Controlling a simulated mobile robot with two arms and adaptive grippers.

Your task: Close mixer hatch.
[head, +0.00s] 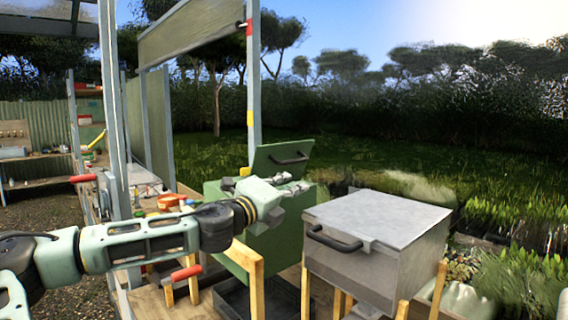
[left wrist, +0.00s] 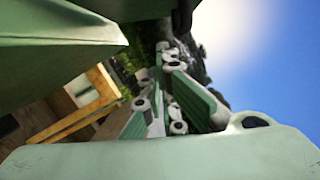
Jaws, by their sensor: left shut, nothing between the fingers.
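The mixer appears to be the green box (head: 240,258) left of centre in the head view. Its green hatch (head: 283,158) with a dark bar handle stands raised at the back, so it is open. My left gripper (head: 293,187) is over the box's top, in front of and just below the raised hatch. It is shut and empty. Whether it touches the hatch is unclear. In the left wrist view the fingers (left wrist: 177,100) show close up, with a green surface (left wrist: 55,45) at upper left. My right gripper is out of view.
A grey metal box (head: 375,222) with a flat closed lid and dark handle stands to the right on wooden legs. Wooden posts (head: 258,285) rise before the green box. A dark tray (head: 285,298) lies below. A blue-grey upright post (head: 253,85) stands behind.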

